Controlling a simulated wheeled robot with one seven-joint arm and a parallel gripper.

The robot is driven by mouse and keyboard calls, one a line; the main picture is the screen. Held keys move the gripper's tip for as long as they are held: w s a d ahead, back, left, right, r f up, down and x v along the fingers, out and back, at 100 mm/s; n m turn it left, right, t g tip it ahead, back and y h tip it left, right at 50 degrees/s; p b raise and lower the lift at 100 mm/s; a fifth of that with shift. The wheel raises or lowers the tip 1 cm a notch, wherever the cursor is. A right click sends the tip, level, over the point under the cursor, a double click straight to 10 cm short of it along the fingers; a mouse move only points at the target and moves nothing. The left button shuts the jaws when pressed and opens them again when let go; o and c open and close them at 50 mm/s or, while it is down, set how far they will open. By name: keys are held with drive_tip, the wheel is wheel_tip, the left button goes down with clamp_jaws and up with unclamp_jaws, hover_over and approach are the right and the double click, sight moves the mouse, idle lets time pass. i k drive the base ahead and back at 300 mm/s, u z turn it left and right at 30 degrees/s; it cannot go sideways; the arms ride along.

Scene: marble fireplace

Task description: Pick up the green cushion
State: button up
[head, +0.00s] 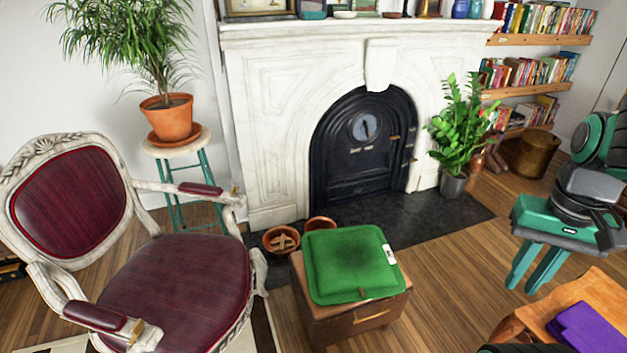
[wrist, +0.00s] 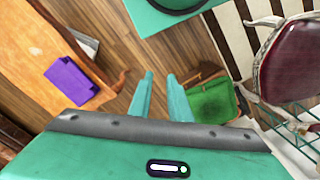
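The green cushion (head: 350,264) lies flat on top of a brown wooden box (head: 352,322) in front of the fireplace. A small white tag shows at its right edge. In the wrist view the cushion (wrist: 213,100) is right of my fingers, partly hidden behind the right one. My gripper (head: 535,268) is at the right in the head view, to the right of the cushion and apart from it, fingers pointing down. The two fingers (wrist: 160,78) stand apart with bare floor visible between them, so it is open and empty.
A wooden table (head: 597,290) with a purple cloth (head: 587,328) is at the lower right. A red armchair (head: 180,290) stands left of the box. Terracotta bowls (head: 281,240) sit behind the box. A potted plant (head: 460,130) stands right of the fireplace. Floor between box and table is clear.

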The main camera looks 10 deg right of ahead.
sight(338, 261)
drive_tip(key=k, duration=1.2)
drive_tip(key=z, duration=0.45)
drive_tip(key=i, duration=1.9)
drive_tip(key=u, duration=0.25)
